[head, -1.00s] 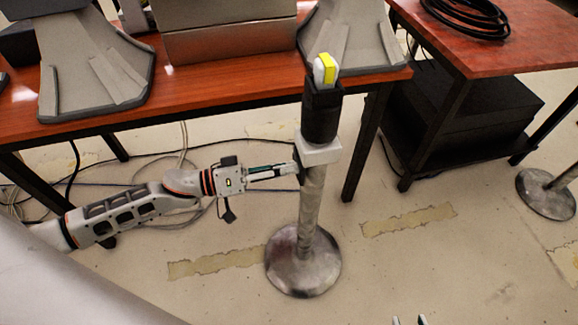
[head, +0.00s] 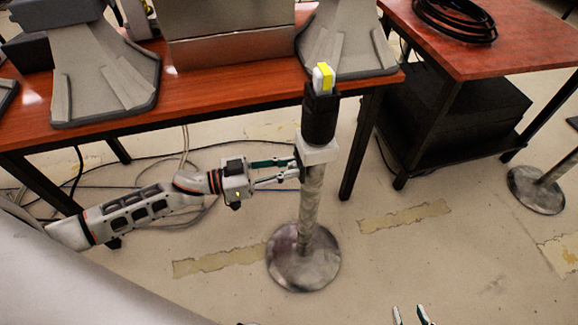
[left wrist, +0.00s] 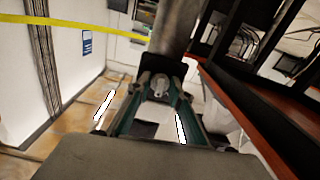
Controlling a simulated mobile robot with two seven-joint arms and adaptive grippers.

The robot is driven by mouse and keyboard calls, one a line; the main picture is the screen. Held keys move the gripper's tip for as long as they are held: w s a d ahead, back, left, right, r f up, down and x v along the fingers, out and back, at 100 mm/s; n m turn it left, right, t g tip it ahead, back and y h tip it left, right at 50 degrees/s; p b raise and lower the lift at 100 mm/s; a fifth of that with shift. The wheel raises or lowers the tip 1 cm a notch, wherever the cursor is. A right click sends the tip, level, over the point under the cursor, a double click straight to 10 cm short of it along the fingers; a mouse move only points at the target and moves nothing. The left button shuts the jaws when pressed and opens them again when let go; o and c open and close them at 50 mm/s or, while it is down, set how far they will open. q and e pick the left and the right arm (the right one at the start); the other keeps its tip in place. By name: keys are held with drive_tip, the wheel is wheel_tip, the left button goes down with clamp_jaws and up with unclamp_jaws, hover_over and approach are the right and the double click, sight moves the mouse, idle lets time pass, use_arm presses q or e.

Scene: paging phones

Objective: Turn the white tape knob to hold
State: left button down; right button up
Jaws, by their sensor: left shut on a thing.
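A metal post (head: 312,205) stands upright with a black upper sleeve (head: 320,118), a white block-shaped collar (head: 319,153) and a white and yellow top piece (head: 323,76). My left gripper (head: 298,171) reaches the collar's left side and is shut on a small knob there, mostly hidden in the head view. In the left wrist view the left gripper (left wrist: 160,98) has its fingers on either side of a small pale knob (left wrist: 160,82), before a dark plate. The knob's setting cannot be read. My right gripper (head: 411,315) shows only two separated fingertips at the bottom edge.
A red-brown table (head: 215,92) with grey stands is behind the post. Another table (head: 500,50) with coiled black cable (head: 455,18) is at right. Cables lie on the floor at left. A second post base (head: 536,190) stands far right. Floor around the base is clear.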

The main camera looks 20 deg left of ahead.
use_arm(q)
drive_tip(key=shift+r+m, duration=0.1)
drive_tip(key=shift+m, duration=0.8)
drive_tip(key=m, duration=0.2)
drive_tip(key=shift+m, duration=0.4)
drive_tip(key=m, duration=0.4)
drive_tip(key=shift+m, duration=0.6)
drive_tip(key=c, duration=2.2)
unclamp_jaws()
drive_tip(key=shift+o, duration=0.2)
